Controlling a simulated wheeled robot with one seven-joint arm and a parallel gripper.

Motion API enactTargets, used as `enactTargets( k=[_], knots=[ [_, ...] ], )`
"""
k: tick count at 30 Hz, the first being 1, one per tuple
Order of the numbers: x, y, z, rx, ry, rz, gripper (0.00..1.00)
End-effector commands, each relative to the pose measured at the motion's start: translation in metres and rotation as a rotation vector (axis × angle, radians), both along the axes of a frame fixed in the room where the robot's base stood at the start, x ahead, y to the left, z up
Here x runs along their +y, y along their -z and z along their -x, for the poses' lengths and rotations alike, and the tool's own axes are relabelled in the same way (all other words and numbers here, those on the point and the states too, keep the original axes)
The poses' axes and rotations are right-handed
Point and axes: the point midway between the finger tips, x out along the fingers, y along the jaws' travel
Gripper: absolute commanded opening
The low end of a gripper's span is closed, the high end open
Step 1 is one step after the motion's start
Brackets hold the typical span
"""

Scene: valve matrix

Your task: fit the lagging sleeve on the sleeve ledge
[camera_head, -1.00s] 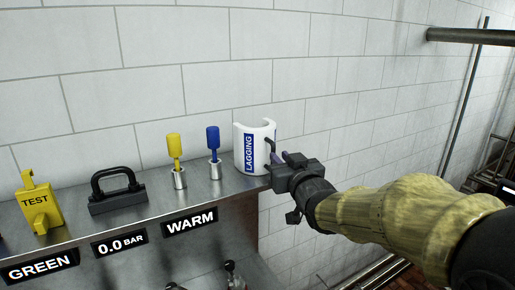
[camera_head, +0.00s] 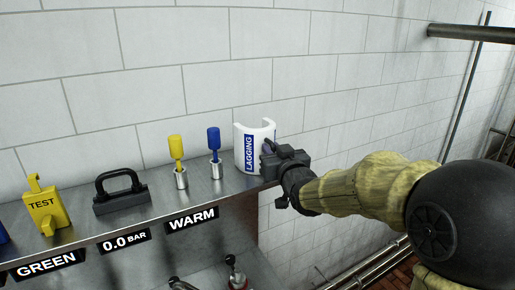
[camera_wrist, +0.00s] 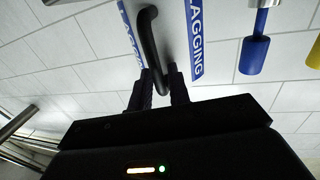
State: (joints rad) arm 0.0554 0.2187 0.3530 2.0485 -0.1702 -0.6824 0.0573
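The lagging sleeve (camera_head: 254,150) is a white, open-sided half cylinder with a blue LAGGING label, standing upright at the right end of the steel shelf. Its black handle (camera_wrist: 150,40) shows in the wrist view. My gripper (camera_head: 268,157) is at the sleeve's right side. In the wrist view my gripper's two fingertips (camera_wrist: 160,72) lie on either side of the lower part of the handle. Whether they press on it I cannot tell. I cannot pick out the sleeve ledge in these views.
The steel shelf (camera_head: 150,212) also bears a blue-handled tool (camera_head: 214,140), a yellow-handled tool (camera_head: 176,148), a black handled block (camera_head: 119,195) and a yellow TEST piece (camera_head: 43,207). A tiled wall (camera_head: 330,60) stands behind. A horizontal pipe (camera_head: 470,33) is at the upper right.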

Motion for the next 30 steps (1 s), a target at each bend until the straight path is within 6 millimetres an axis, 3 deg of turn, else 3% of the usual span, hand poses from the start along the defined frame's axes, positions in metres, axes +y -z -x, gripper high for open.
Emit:
enactTargets(
  k=[2,5,19,23,30],
  knots=[
    [0.0,0.0,0.0,0.0,0.0,0.0,0.18],
    [0.0,0.0,0.0,0.0,0.0,0.0,0.0],
    [0.0,-0.008,0.0,-0.005,0.0,-0.001,0.0],
    [0.0,-0.025,0.0,-0.009,0.001,0.0,0.0],
    [0.0,-0.073,0.0,-0.008,0.0,0.0,0.0]
  ],
)
